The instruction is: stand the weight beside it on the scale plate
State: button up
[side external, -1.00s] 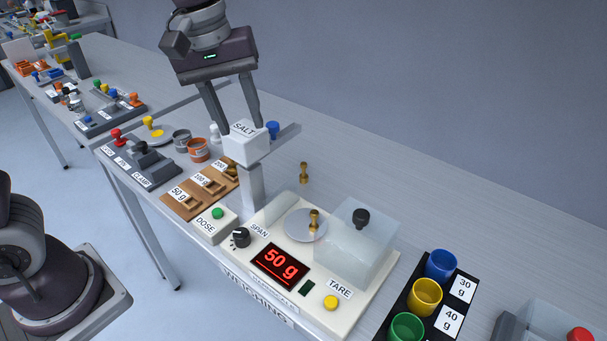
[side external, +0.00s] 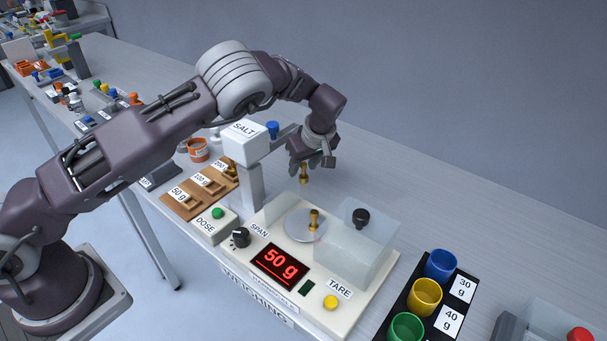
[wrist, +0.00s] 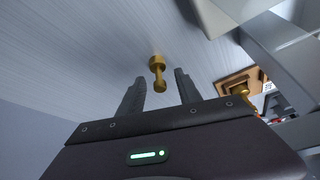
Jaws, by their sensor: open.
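A brass weight (side external: 304,176) stands on the table behind the scale, just under my gripper (side external: 312,164). In the wrist view the brass weight (wrist: 157,72) lies between and a little beyond the two fingertips of my gripper (wrist: 158,82). The fingers are open and I see no contact with it. Another brass weight (side external: 313,219) stands on the round scale plate (side external: 298,228). The scale display (side external: 280,266) reads 50 g. The lower part of my fingers is partly hidden in the side view.
The white SALT hopper (side external: 246,141) on its post stands left of my gripper. A clear cover with a black knob (side external: 361,217) sits right of the plate. A wooden weight rack (side external: 190,203) lies at left. Coloured cups (side external: 426,293) stand at right. The table behind is clear.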

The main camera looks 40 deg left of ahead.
jog(key=shift+f, duration=0.1)
grip_shut()
dwell(0.3)
jog(key=shift+r, duration=0.4)
jog(key=d, duration=0.1)
jog(key=s+d+r, duration=0.1)
jog(key=d, duration=0.1)
jog(key=shift+s+d+r, duration=0.2)
jog(key=shift+d+r, duration=0.15)
notch_tip(320, 180, up, 12)
jog(key=f, duration=0.1)
jog(key=r+n+g, duration=0.1)
jog(key=n+g, duration=0.3)
jog(key=n, duration=0.5)
send_over(287, 217)
jog(key=w+d, duration=0.1)
jog(key=d, duration=0.1)
notch_tip(287, 217, down, 10)
jog(key=shift+d+r, duration=0.15)
